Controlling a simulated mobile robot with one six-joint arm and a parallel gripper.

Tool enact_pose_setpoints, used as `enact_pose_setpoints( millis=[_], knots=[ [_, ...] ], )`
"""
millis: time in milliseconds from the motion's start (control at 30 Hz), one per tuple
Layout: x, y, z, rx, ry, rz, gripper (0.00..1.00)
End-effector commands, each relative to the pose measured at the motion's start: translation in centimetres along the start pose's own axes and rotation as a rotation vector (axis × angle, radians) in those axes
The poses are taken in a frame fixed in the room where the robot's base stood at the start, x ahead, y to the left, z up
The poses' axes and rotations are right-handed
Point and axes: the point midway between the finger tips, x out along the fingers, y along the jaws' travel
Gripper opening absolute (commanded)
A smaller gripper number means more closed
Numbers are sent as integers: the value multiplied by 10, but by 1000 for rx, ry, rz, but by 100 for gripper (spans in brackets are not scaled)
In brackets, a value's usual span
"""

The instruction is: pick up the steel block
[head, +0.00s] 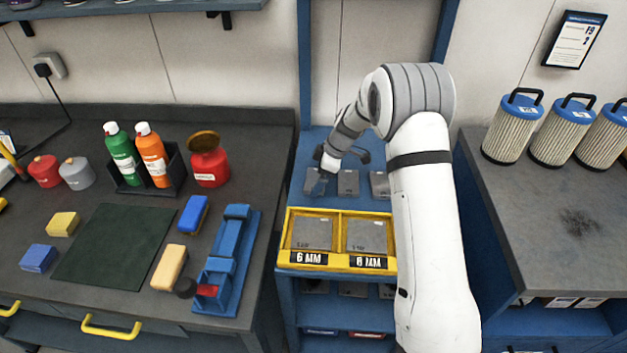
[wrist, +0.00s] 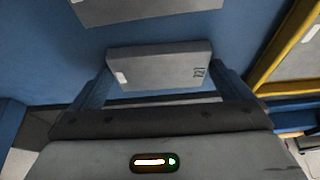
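The fingers look spread, with no clear grip on the block. In the head view my gripper (head: 317,178) is low over the leftmost grey block on the blue shelf and partly hides it.
Two more grey blocks (head: 348,183) (head: 380,184) stand to the right. Another grey plate (wrist: 148,8) lies beyond the block. Blue posts (head: 304,60) flank the shelf.

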Motion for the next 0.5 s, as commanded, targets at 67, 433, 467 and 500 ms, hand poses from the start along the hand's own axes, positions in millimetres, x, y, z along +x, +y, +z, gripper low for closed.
enact_pose_setpoints(
  millis=[67,433,467,500],
  knots=[
    [0,0,0,0,0,0,92],
    [-1,0,1,1,0,1,62],
    [-1,0,1,1,0,1,59],
    [-1,0,1,1,0,1,56]
  ],
)
